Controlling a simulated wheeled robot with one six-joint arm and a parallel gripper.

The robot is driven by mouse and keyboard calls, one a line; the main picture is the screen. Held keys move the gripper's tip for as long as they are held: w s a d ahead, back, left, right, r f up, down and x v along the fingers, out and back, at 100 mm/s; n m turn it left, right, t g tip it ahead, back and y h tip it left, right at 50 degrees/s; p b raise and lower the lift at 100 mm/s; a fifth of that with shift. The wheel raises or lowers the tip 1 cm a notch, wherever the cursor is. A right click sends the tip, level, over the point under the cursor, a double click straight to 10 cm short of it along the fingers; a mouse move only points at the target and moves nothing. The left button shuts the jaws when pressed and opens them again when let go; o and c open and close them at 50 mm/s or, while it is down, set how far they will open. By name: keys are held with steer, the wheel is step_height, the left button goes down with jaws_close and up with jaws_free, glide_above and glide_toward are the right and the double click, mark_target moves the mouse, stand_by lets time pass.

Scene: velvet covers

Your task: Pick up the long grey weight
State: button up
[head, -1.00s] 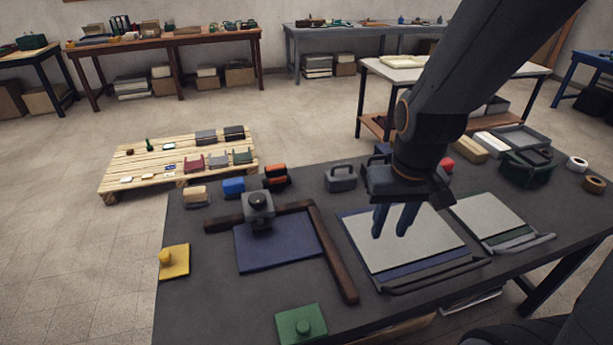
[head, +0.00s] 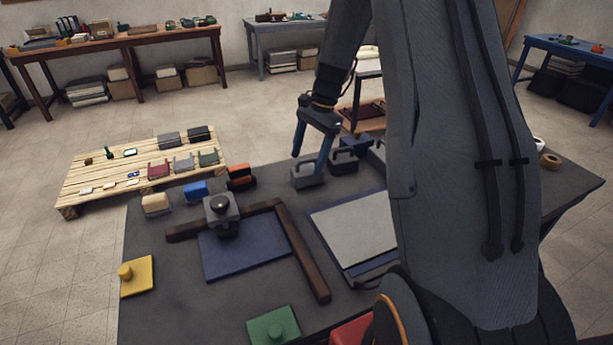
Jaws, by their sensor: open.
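A grey weight with an arched handle (head: 306,175) stands on the dark table near its back edge. It looks like the long grey weight. My gripper (head: 309,162) is open and points down at it, with one blue finger at the left of the handle and the other at its right. A second grey weight, a block with a black knob (head: 221,207), stands at the back of the blue cloth (head: 245,246).
A dark handled block (head: 345,160) stands close to the right of the weight. Orange-and-black (head: 241,177), blue (head: 195,191) and tan (head: 156,205) blocks line the back left. A brown L-shaped frame (head: 303,253) borders the cloth. My arm hides the table's right part.

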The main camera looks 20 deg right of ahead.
mark_target(308, 169)
steer(key=w+d+f+m, duration=0.1)
steer(key=w+d+f+m+y, duration=0.1)
steer(key=w+d, duration=0.1)
steer(key=w+d+f+m, duration=0.1)
steer(key=w+d+m, duration=0.1)
steer(key=shift+w+f+y, duration=0.15)
steer(key=shift+f+y, duration=0.15)
steer(key=shift+p+x, duration=1.65)
steer(key=shift+x, duration=2)
jaws_close()
steer(key=shift+w+r, duration=0.1)
steer(key=shift+r, duration=0.05)
